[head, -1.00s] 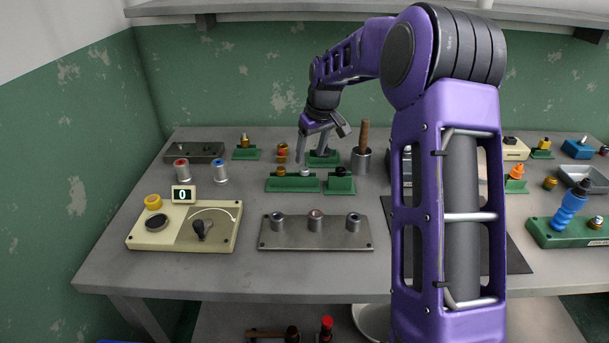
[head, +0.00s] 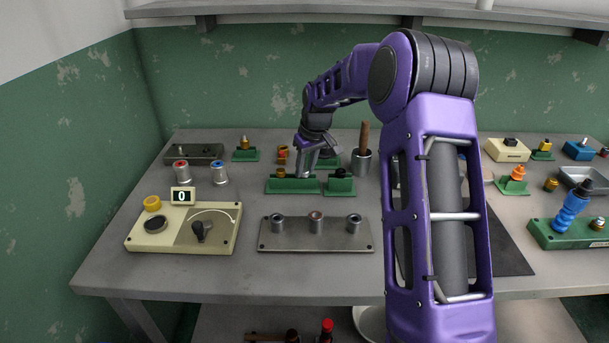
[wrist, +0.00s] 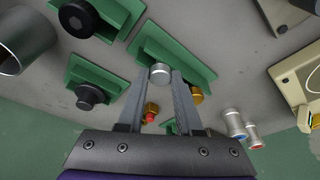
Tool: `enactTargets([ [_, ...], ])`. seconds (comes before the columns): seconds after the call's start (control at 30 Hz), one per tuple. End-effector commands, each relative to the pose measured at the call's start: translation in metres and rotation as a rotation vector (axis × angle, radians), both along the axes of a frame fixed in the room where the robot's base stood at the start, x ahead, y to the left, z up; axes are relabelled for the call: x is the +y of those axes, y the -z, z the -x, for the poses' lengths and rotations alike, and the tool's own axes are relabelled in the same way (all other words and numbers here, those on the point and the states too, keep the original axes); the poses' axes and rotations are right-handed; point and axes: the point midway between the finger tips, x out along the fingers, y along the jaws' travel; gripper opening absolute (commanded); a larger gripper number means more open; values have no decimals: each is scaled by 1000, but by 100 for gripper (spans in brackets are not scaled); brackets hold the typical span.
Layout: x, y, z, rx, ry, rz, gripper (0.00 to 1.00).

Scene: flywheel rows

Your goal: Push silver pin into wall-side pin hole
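A silver round-topped piece, which looks like the silver pin (wrist: 160,72), stands in a long green holder (head: 280,186). In the wrist view it sits between the tips of my gripper (wrist: 161,82), with a finger close on either side. I cannot tell whether the fingers touch it. In the head view my gripper (head: 306,168) is down at the holder and hides the pin. A dark metal block (head: 193,153) lies at the back left. A grey plate (head: 296,241) with several upright collars lies in front. I cannot tell which hole is the wall-side pin hole.
Red-topped (head: 182,172) and blue-topped (head: 219,173) cylinders stand left of the holder. A cream panel (head: 150,239) showing 0 is at front left. A metal cup (head: 361,163) with a wooden handle stands right of my gripper. A green holder with a black knob (head: 339,184) is close by.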

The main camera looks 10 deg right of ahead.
Motion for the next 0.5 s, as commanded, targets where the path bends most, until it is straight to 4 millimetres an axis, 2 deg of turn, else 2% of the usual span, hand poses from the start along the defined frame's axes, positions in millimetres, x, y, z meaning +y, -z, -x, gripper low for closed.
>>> enactTargets([
  [0.03,0,0,0,0,0,0,23],
  [0.17,0,0,0,0,0,0,0],
  [0.5,0,-1,0,-1,0,0,0],
])
